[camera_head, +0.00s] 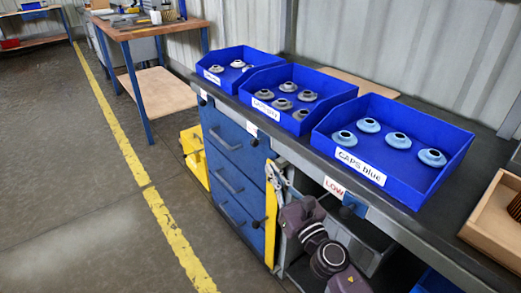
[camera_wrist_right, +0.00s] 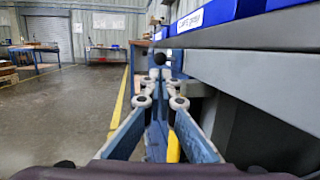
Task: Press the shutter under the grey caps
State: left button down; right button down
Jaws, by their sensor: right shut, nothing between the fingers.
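The grey caps (camera_head: 285,88) sit in the middle blue bin (camera_head: 279,111) on the bench, its label facing the front edge. Below that bin, on the bench front, is a small white label (camera_head: 251,129) with a dark round knob (camera_head: 255,142) beneath it, which seems to be the shutter. In the right wrist view a black knob (camera_wrist_right: 160,59) shows just beyond my fingertips. My right gripper (camera_head: 272,168) is shut and empty, below the bench edge near this knob; I cannot tell whether they touch. It also shows in the right wrist view (camera_wrist_right: 157,77). My left gripper is not in view.
The blue caps (camera_head: 397,140) fill the right bin, above a LOW label (camera_head: 334,187) and another dark knob (camera_head: 348,211). A third bin (camera_head: 240,60) stands farther left. Blue drawers (camera_head: 233,140) lie below the bench. A wooden box (camera_head: 496,222) is at right. The floor at left is clear.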

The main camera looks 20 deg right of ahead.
aim_at(256, 146)
jog(key=x, duration=0.7)
jog(key=shift+w+p, duration=0.25)
jog(key=shift+p, duration=0.1)
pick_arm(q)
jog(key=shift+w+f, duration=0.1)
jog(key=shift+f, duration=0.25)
pick_arm(e)
jog(key=shift+w, duration=0.15)
pick_arm(q)
jog(key=shift+b, duration=0.9)
pick_arm(e)
jog(key=w+a, duration=0.2)
jog(key=w, duration=0.4)
jog(key=shift+a+r, duration=0.15)
jog(key=shift+r, duration=0.05)
jog(key=shift+w, duration=0.1)
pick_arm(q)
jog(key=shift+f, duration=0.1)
